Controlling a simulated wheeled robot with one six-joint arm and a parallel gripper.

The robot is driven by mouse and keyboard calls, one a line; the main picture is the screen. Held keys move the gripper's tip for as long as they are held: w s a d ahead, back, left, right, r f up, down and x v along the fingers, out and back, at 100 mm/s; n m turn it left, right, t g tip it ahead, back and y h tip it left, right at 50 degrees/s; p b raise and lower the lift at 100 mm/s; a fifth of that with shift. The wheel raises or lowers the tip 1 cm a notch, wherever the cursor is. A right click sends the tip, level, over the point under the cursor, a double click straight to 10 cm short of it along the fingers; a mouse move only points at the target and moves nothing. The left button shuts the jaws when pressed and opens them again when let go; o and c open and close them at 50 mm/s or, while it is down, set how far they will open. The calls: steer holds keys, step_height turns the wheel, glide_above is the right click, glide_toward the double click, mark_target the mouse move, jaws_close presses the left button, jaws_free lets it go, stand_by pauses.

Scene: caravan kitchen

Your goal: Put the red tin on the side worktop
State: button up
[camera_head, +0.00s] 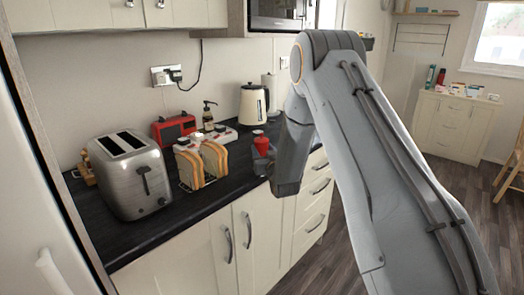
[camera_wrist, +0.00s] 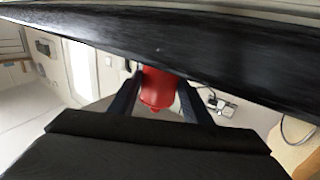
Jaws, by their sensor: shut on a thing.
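The red tin (camera_head: 261,144) is between the fingers of my gripper (camera_head: 264,158), at the front edge of the dark kitchen worktop (camera_head: 115,232). In the wrist view, the red tin (camera_wrist: 158,90) shows between the two dark fingers of my gripper (camera_wrist: 157,92), which is shut on it. The dark worktop (camera_wrist: 150,45) crosses the top of that view, close to the tin. I cannot tell whether the tin touches the worktop. My gripper partly hides the tin in the head view.
A steel toaster (camera_head: 130,172), a rack of toast (camera_head: 202,162), a red radio-like box (camera_head: 173,129), a soap pump (camera_head: 208,116) and a cream kettle (camera_head: 253,104) stand on the worktop. A white cabinet (camera_head: 450,125) with several things on top stands far right. Open floor lies between.

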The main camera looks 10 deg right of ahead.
steer(key=o, duration=1.1)
steer(key=shift+c, duration=0.2)
steer(key=shift+r, duration=0.15)
steer(key=s+b, duration=0.2)
steer(key=s, duration=1)
steer(key=shift+d, duration=0.4)
steer(key=s+f+g, duration=0.2)
steer(key=s+g, duration=0.6)
steer(key=s, duration=1)
steer(key=s+f+g+h, duration=0.1)
steer(key=s+g, duration=0.8)
steer(key=s, duration=0.9)
steer(key=shift+s+a+f+m+g, duration=0.2)
steer(key=shift+s+f+m+g, duration=0.15)
steer(key=shift+f, duration=0.25)
